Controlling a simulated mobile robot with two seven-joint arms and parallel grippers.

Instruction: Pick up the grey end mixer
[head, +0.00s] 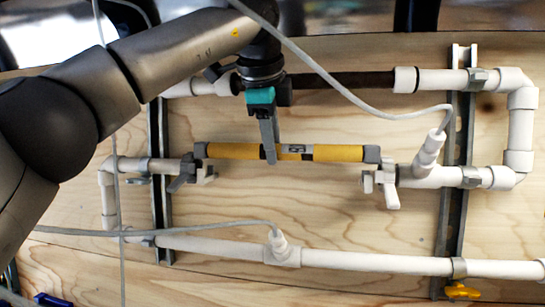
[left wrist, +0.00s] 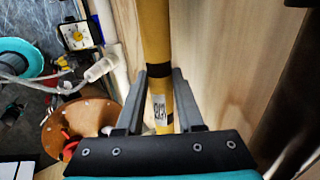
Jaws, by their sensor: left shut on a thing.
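The mixer (head: 340,153) is a yellow tube with grey ends, dark bands and a small printed label near its middle. It lies roughly level in front of the wooden board, between two white pipe ends with valves. My left gripper (head: 269,148) comes down from above and is shut on the mixer, left of its label. In the left wrist view, the mixer (left wrist: 155,35) runs between the two fingers of the gripper (left wrist: 160,75). Its grey ends are out of sight there. I cannot tell whether its ends touch the pipe fittings. My right gripper is not in view.
A left valve (head: 183,174) and a right valve (head: 388,186) flank the mixer. A white lower pipe (head: 360,262) crosses below. Metal rails (head: 446,215) hold the pipes. A grey cable (head: 330,82) hangs across. Bare board (head: 320,210) lies below the mixer.

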